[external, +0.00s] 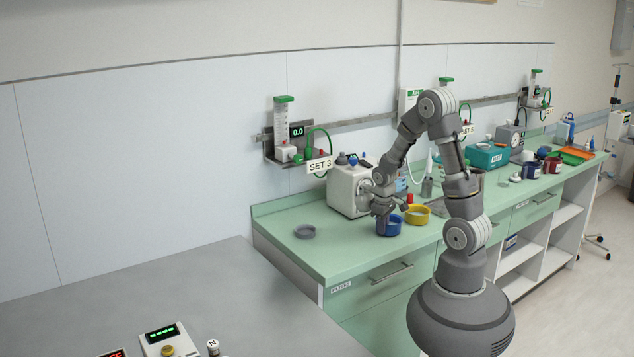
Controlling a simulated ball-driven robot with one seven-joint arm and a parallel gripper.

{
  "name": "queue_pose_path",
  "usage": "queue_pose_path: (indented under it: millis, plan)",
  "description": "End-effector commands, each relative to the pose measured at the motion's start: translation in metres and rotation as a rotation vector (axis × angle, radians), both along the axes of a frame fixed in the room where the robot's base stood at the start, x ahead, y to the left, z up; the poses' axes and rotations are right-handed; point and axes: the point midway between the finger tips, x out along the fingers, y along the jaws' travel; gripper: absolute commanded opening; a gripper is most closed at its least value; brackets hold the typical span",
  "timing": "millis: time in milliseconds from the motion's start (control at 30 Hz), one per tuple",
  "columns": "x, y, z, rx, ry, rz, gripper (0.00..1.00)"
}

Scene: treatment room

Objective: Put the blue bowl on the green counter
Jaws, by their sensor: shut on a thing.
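The blue bowl (393,228) is at the green counter (345,247), near its front edge, just left of a yellow bowl. My gripper (382,222) points down at the left side of the blue bowl and is shut on it. The fingers overlap the bowl's left rim in this view. The bowl looks upright. I cannot tell whether its base touches the counter or hangs slightly above it.
A yellow bowl (417,215) stands close to the right of the blue bowl. A grey dish (304,231) lies to the left. A white machine (345,190) stands behind. The counter's front left is clear. A grey table (200,300) is in the foreground.

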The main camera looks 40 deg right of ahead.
Motion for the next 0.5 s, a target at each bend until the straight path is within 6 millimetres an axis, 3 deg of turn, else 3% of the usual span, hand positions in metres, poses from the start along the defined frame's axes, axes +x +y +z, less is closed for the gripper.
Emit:
queue_pose_path:
  millis: [300,333,400,433,500]
  plan:
    - [0.0000,-0.0001,-0.0049,0.000,0.000,0.000,0.00]
    - [0.0000,-0.0001,-0.0048,0.000,0.000,0.000,0.16]
    - [0.0000,-0.0001,-0.0043,0.000,0.000,0.000,0.32]
    - [0.0000,-0.0001,-0.0043,0.000,0.000,0.000,0.37]
    - [0.0000,-0.0001,-0.0042,0.000,0.000,0.000,0.37]
